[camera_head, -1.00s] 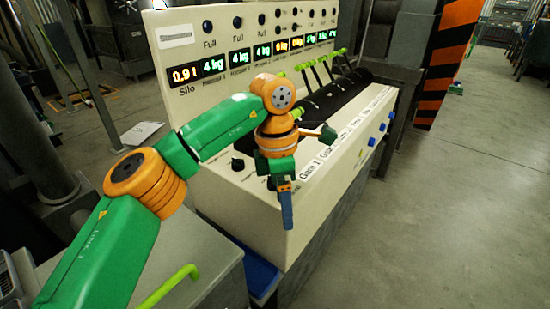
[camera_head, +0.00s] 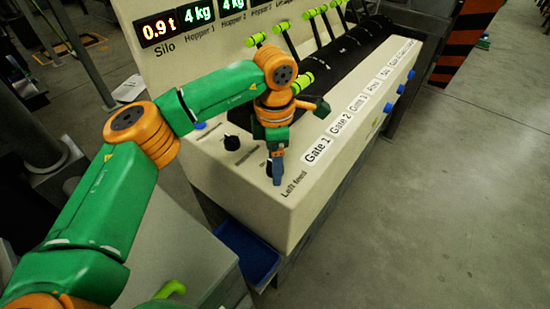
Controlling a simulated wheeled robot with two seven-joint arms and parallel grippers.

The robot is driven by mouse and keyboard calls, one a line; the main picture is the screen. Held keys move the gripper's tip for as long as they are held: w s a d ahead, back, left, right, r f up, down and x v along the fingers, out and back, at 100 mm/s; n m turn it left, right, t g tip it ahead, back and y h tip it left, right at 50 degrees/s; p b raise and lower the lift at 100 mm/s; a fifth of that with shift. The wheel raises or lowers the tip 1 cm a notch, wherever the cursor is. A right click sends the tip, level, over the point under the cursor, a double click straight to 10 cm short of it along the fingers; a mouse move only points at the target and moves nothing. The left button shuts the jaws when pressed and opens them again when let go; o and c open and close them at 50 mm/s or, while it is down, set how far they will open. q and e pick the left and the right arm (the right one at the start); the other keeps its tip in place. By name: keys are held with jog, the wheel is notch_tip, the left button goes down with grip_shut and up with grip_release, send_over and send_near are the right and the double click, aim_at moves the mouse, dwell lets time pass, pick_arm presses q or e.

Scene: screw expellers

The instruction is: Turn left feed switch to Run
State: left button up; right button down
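The cream control panel (camera_head: 225,183) stands in front of me. My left arm comes in from the left, and its gripper (camera_head: 277,178) points down onto the panel's near end. A black switch (camera_head: 268,168) beside the "Left feed" label shows only in part behind the fingers. The gripper is at this switch, but I cannot tell whether it touches it or how far the fingers are apart. The switch's setting is hidden. My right gripper is not in view.
Another black knob (camera_head: 232,143) sits farther back on the panel. Green-handled levers (camera_head: 283,33) rise behind the gate labels (camera_head: 318,152). Blue buttons (camera_head: 388,107) line the right side. A blue bin (camera_head: 247,250) lies below the panel. The floor at right is clear.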

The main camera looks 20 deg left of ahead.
pick_arm(q)
jog(key=shift+s+r, duration=0.1)
jog(key=c, duration=0.4)
grip_shut()
jog(key=m, duration=0.5)
jog(key=shift+m+p, duration=0.4)
jog(key=m, duration=0.5)
jog(key=shift+m, duration=0.7)
